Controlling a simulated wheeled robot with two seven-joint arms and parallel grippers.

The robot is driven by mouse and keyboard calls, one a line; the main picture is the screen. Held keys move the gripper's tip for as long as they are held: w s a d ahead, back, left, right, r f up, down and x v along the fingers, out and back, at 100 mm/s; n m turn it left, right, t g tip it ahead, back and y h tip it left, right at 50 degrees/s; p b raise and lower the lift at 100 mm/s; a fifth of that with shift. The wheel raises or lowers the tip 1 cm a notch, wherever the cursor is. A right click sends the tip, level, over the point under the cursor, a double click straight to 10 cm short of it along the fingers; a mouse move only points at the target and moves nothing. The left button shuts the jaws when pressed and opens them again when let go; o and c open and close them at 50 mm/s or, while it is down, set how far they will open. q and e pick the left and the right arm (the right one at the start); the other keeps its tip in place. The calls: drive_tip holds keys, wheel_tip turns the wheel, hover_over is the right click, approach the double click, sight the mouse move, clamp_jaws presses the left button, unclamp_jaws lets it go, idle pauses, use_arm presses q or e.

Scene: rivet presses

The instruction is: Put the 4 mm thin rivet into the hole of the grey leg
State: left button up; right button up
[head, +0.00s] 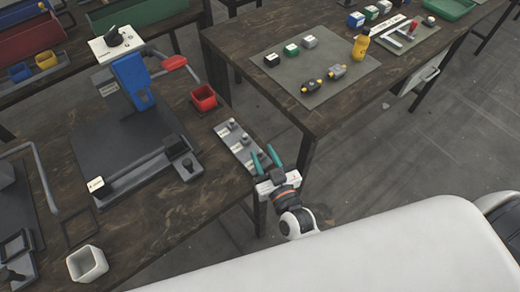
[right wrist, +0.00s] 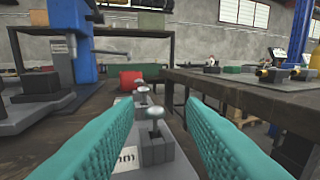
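A light grey rivet strip (head: 236,143) with labels lies at the right edge of the left table, carrying small rivets in dark blocks. My right gripper (head: 264,155) is open at the near end of this strip. In the right wrist view its teal fingers stand apart on either side of a round-headed rivet (right wrist: 155,113) upright in a grey block (right wrist: 157,147); they do not touch it. The label beside it is partly hidden and ends in "mm)", so its size cannot be read. I cannot tell which part is the grey leg. My left gripper is not in view.
A press with a blue body (head: 132,80) stands on a dark base plate (head: 125,150) left of the strip. A red bin (head: 204,98) is beyond the strip, and a white bin (head: 87,264) is at lower left. The right table (head: 290,50) holds a grey mat with small parts.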

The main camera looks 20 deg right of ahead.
sight(261, 153)
drive_tip(key=w, duration=0.4)
drive_tip(key=shift+a+r+p, duration=0.2)
drive_tip(key=shift+a+p, duration=0.1)
drive_tip(key=shift+a, duration=0.1)
drive_tip(key=shift+c, duration=1)
clamp_jaws()
